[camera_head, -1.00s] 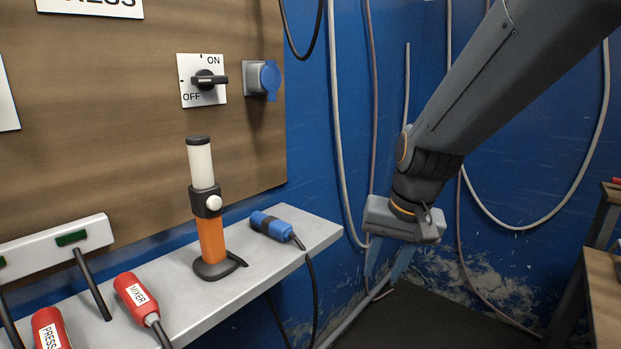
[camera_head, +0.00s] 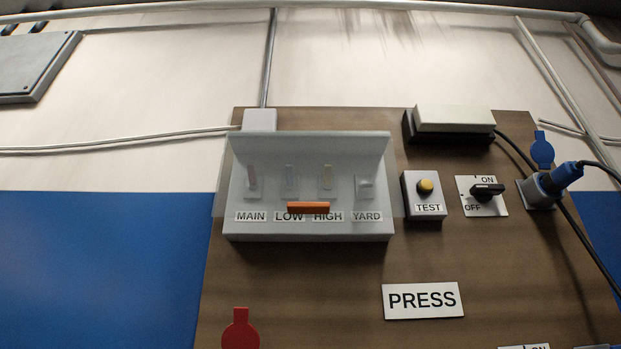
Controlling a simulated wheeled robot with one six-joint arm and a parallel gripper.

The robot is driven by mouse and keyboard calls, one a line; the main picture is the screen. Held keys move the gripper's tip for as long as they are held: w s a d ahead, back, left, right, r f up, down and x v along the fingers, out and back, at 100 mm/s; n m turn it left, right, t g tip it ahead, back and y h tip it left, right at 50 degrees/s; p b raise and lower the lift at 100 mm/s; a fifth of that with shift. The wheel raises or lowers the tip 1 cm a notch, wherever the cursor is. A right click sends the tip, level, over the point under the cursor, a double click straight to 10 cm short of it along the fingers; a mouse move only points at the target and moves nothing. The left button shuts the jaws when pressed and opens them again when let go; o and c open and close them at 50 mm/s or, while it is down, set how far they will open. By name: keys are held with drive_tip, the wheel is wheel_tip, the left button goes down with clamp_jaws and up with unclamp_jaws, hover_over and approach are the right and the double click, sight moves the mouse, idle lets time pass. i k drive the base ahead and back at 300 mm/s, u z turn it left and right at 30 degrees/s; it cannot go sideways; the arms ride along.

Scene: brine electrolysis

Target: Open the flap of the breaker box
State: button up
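The breaker box (camera_head: 375,226) is a light grey housing on the wooden board, near the middle of the head view. Its flap (camera_head: 228,180) is a clear pane that hangs down over the front, over the switches and labels, and looks closed. An orange handle (camera_head: 308,207) sits at the flap's lower edge, between the LOW and HIGH labels. Behind the pane are switches over the labels MAIN, LOW, HIGH and YARD. My gripper is not in view.
Right of the box are a TEST button (camera_head: 425,187), an ON/OFF rotary switch (camera_head: 487,191) and a blue plug (camera_head: 567,175) in a socket with a cable. A PRESS sign (camera_head: 423,300) is below.

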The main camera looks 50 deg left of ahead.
sight(292, 208)
drive_tip(key=u, duration=2)
drive_tip(key=k, duration=0.5)
drive_tip(key=z, duration=0.45)
drive_tip(key=i, duration=0.6)
drive_tip(key=u, duration=1.15)
